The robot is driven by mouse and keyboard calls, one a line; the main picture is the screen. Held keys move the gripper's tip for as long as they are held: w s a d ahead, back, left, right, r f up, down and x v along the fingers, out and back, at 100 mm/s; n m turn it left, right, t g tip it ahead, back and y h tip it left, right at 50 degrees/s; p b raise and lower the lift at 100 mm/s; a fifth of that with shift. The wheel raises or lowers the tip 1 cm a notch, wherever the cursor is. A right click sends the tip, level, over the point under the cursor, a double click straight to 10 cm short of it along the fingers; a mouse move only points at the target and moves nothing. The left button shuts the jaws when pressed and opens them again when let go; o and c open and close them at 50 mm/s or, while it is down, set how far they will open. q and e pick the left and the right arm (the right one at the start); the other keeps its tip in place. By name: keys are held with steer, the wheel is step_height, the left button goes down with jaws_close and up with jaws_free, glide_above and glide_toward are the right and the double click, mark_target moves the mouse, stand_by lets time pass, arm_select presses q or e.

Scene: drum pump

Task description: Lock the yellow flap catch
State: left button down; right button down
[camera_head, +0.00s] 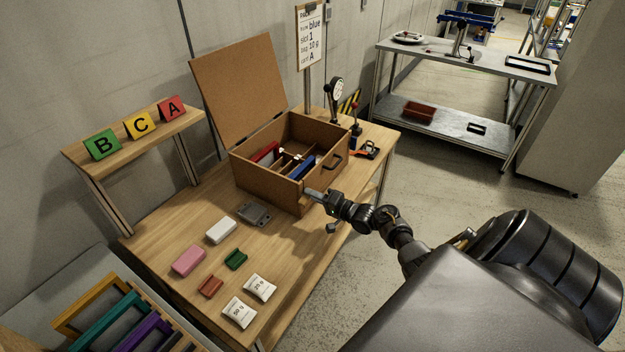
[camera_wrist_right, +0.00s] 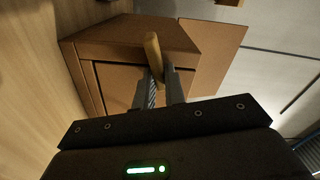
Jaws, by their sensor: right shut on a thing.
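The wooden box (camera_head: 268,186) stands on the workbench with its lid (camera_head: 240,90) raised. In the right wrist view, the box's panelled face (camera_wrist_right: 117,82) shows close up. The yellow flap catch (camera_wrist_right: 153,52) is a tan-yellow bar that reaches between the fingers of my right gripper (camera_wrist_right: 157,80). The fingers are shut on it, close to the box face. In the head view, my right gripper (camera_head: 314,194) is at the box's near right corner, and the catch is hard to make out there. My left gripper is not in view.
The box holds red and blue items. A grey metal piece (camera_head: 254,212), a white block (camera_head: 221,230), a pink block (camera_head: 188,260) and small bags (camera_head: 260,288) lie on the bench. A dial gauge (camera_head: 335,88) stands behind the box. A shelf (camera_head: 140,138) holds letter signs.

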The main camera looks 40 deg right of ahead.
steer(key=shift+f+m+p, duration=0.15)
steer(key=shift+m+p, duration=0.1)
steer(key=shift+m, duration=0.7)
steer(key=shift+f+m+p, duration=0.1)
steer(key=shift+m+p, duration=0.1)
steer(key=shift+m, duration=0.75)
steer(key=c, duration=1.5)
jaws_free()
steer(key=shift+o, duration=0.2)
steer(key=v, duration=1.1)
steer(key=shift+b, duration=0.3)
steer(key=shift+w+a+f, duration=0.1)
